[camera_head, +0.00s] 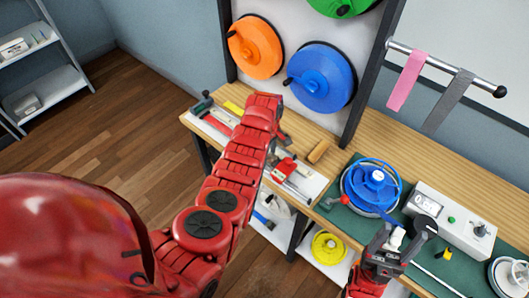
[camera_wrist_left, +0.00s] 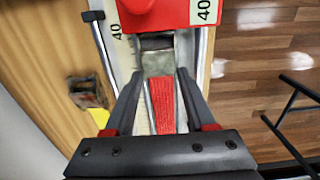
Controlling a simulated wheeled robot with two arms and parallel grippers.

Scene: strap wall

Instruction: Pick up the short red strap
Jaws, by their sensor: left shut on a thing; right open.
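A red strap (camera_wrist_left: 162,105) lies lengthwise on a pale board between two metal rails in the left wrist view. My left gripper (camera_wrist_left: 160,78) is over it, its dark fingers on either side and shut on the strap. The gripper body hides the strap's near end. In the head view my own arm covers most of the left gripper; a red strip (camera_head: 221,117) shows on the board to the arm's left, and I cannot tell if it is the same strap.
A red block marked 40 (camera_wrist_left: 170,12) sits over the board just beyond the left fingertips. A blue reel (camera_head: 371,184) and grey control box (camera_head: 450,218) stand to the right. Pink (camera_head: 407,80) and grey (camera_head: 447,100) straps hang on a rail.

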